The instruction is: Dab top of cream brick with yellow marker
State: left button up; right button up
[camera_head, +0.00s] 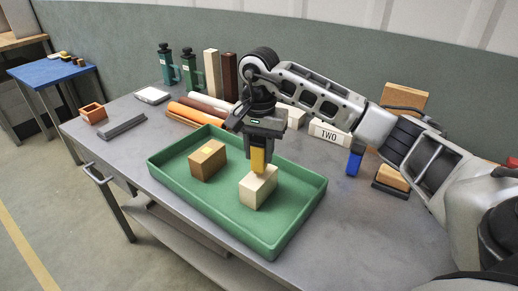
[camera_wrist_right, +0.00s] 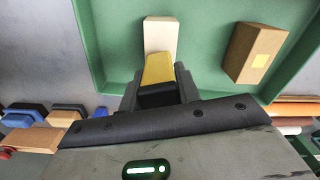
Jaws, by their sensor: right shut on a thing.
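My right gripper (camera_head: 260,145) is shut on the yellow marker (camera_head: 258,161) and holds it pointing down over the cream brick (camera_head: 258,189). The marker's lower end is at the brick's top, but I cannot tell whether they touch. In the right wrist view the yellow marker (camera_wrist_right: 158,70) overlaps the near end of the cream brick (camera_wrist_right: 160,36) and hides part of it. The cream brick lies in the right part of the green tray (camera_head: 225,219). A brown brick (camera_head: 208,163) with a yellow patch on top lies to its left. My left gripper is not in view.
The tray stands on a grey table (camera_head: 370,235). Bottles (camera_head: 189,70) and upright blocks (camera_head: 212,75) stand at the back.

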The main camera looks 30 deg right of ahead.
aim_at(259, 139)
jog(key=shift+f+b, duration=0.35)
jog(key=shift+f, duration=0.05)
dwell(0.5)
jog(key=shift+s+f, duration=0.1)
jog(key=shift+f, duration=0.2)
dwell(1.1)
jog(key=shift+r+p, duration=2.25)
jog(key=shift+r, duration=1.4)
